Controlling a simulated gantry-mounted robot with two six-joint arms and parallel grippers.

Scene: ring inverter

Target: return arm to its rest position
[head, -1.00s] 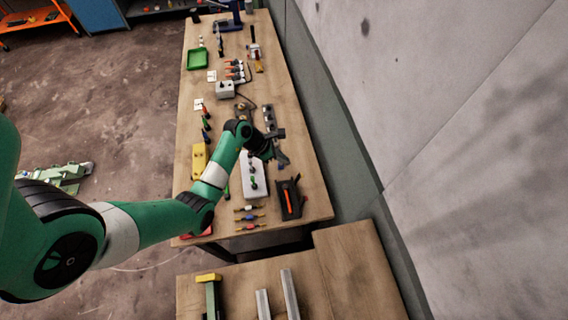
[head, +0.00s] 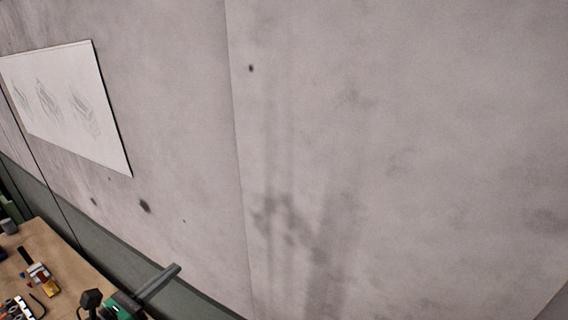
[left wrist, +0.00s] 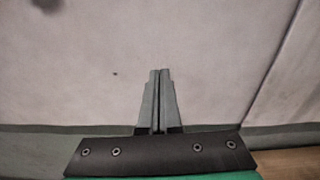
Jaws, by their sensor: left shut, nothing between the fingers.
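My left gripper (head: 172,272) shows at the bottom left of the head view, with a bit of green arm below it. It stands near the wall edge of the wooden table (head: 62,254). In the left wrist view its two grey fingers (left wrist: 160,74) lie together with nothing between them, facing the bare wall. Most of my left arm is outside the head view. My right gripper is in neither view.
A grey concrete wall (head: 380,120) fills most of the head view, with a white drawing sheet (head: 65,100) at the upper left. Small parts, among them a yellow and red piece (head: 46,282), lie on the table at the bottom left.

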